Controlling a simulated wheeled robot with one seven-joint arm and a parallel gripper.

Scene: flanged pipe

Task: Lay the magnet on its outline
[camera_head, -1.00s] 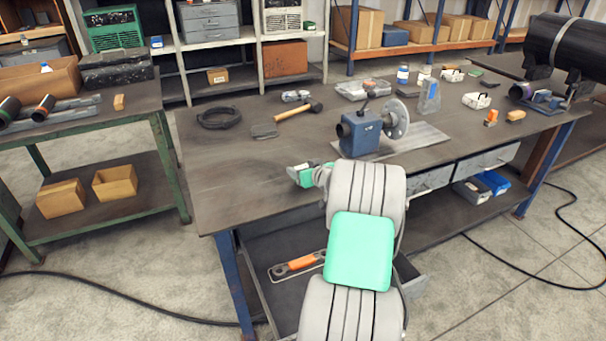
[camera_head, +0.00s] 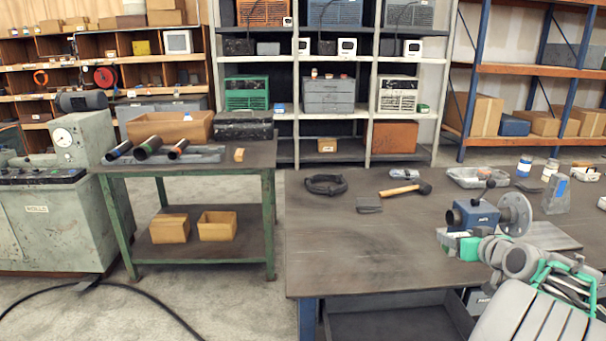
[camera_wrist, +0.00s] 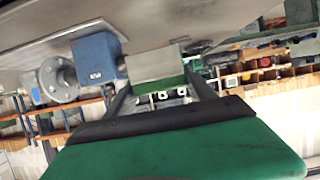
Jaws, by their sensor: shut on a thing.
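My gripper (camera_head: 461,245) is shut on a small grey block, taken to be the magnet (camera_wrist: 156,65). The wrist view shows the block between two dark fingers, with green just below it. In the head view the grey-and-green end of my gripper is above the workbench, close in front of the blue flanged pipe (camera_head: 474,214). The blue pipe body and its round flange also show left of the block in the wrist view (camera_wrist: 97,60). I cannot tell whether block and pipe touch. I see no magnet outline in the current views.
The workbench (camera_head: 350,250) is clear at its front left. A black cable coil (camera_head: 326,184), a hammer (camera_head: 405,190) and a grey flat piece (camera_head: 368,205) lie behind. A green table (camera_head: 190,155) stands left, across a floor gap. Shelves stand behind.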

